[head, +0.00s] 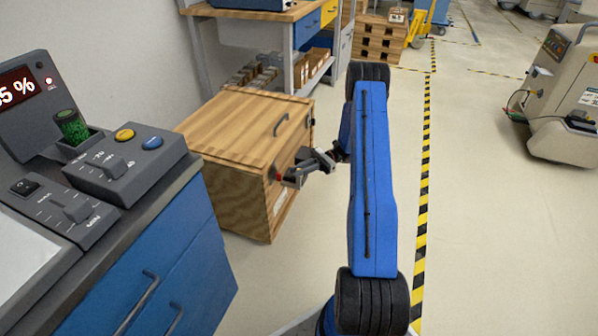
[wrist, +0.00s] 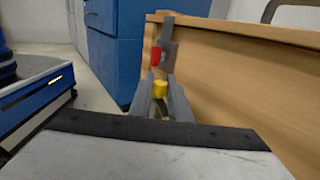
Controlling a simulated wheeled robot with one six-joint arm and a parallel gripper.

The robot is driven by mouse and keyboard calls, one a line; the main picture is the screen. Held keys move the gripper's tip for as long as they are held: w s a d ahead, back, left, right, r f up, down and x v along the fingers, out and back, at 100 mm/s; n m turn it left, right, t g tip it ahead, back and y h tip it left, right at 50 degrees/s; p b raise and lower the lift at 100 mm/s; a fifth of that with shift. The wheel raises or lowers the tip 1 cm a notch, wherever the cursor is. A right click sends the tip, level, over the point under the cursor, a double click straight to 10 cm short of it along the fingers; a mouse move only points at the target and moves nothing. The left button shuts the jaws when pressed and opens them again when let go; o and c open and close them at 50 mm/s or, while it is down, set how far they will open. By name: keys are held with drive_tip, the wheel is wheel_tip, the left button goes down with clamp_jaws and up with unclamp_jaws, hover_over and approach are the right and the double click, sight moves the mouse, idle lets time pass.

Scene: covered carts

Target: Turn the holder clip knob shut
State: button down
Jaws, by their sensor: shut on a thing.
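The holder clip (wrist: 169,48) shows in the wrist view as a small grey upright piece with a red part (wrist: 155,56), close against a wooden cart side. A yellow knob (wrist: 160,89) sits between the two grey fingers of my gripper (wrist: 161,80), which is shut on it. The red and grey parts stand just past the fingertips. In the head view my gripper (head: 296,176) reaches the front side of the covered wooden cart (head: 225,130), with a bit of red (head: 278,177) at its tip. The knob is hidden there, and its turn angle cannot be told.
A grey console with a blue cabinet (head: 160,265) stands at the left. A workbench (head: 275,12) is behind the wooden cart. A beige machine (head: 565,100) stands at the right.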

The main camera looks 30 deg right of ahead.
drive_tip(key=shift+n+g+h, duration=0.3)
drive_tip(key=shift+n+g, duration=1.4)
drive_tip(key=shift+g, duration=1.2)
drive_tip(key=c, duration=1.7)
unclamp_jaws()
drive_tip(key=shift+o, duration=0.2)
drive_tip(key=shift+d, duration=0.1)
